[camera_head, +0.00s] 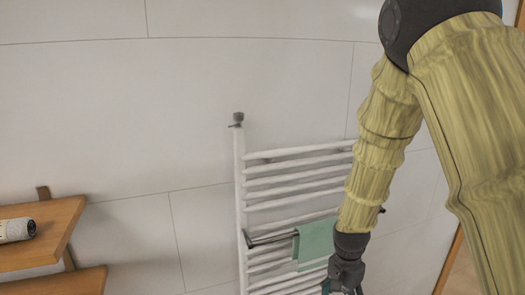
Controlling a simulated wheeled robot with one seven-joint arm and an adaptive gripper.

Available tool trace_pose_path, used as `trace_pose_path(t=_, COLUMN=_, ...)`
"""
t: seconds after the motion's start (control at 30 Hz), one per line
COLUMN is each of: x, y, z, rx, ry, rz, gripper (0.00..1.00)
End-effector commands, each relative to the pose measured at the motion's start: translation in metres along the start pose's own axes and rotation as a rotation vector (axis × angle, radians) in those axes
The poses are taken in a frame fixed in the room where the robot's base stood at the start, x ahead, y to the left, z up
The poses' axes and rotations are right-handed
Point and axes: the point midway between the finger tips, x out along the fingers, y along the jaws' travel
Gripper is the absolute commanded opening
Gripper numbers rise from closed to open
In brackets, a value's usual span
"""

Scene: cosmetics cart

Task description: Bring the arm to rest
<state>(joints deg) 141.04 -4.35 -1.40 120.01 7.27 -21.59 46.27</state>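My arm comes in from the top right, in a yellow wrinkled sleeve with a dark joint at the top. It bends and hangs down in front of the towel radiator. My gripper (345,279) is dark and points down at the bottom edge of the picture. Its fingertips are cut off, so I cannot tell whether it is open or shut, or whether it holds anything. A small teal patch shows just beside it at the bottom edge; I cannot tell what it belongs to.
A white towel radiator (240,180) is on the tiled wall, behind my forearm. A green towel (314,241) hangs on its metal bar (270,238), close to my wrist. Wooden shelves (60,222) at the lower left carry a pale cylinder (16,230). A wooden edge shows at the lower right.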

Motion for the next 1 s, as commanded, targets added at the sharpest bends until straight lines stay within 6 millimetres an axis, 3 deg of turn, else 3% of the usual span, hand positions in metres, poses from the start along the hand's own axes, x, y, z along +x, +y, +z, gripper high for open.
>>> trace_pose_path(t=0.03, x=0.031, y=0.010, z=0.007, rx=-0.036, ry=-0.006, rz=0.008, gripper=0.67)
trace_pose_path(t=0.1, x=0.062, y=0.022, z=0.014, rx=-0.090, ry=-0.005, rz=0.009, gripper=0.67)
trace_pose_path(t=0.3, x=0.146, y=0.061, z=0.041, rx=-0.249, ry=-0.003, rz=0.010, gripper=0.67)
trace_pose_path(t=0.5, x=0.218, y=0.105, z=0.075, rx=-0.405, ry=-0.005, rz=0.007, gripper=0.67)
trace_pose_path(t=0.8, x=0.299, y=0.179, z=0.135, rx=-0.634, ry=-0.012, rz=-0.007, gripper=0.67)
trace_pose_path(t=1.0, x=0.333, y=0.225, z=0.174, rx=-0.767, ry=-0.015, rz=-0.021, gripper=0.67)
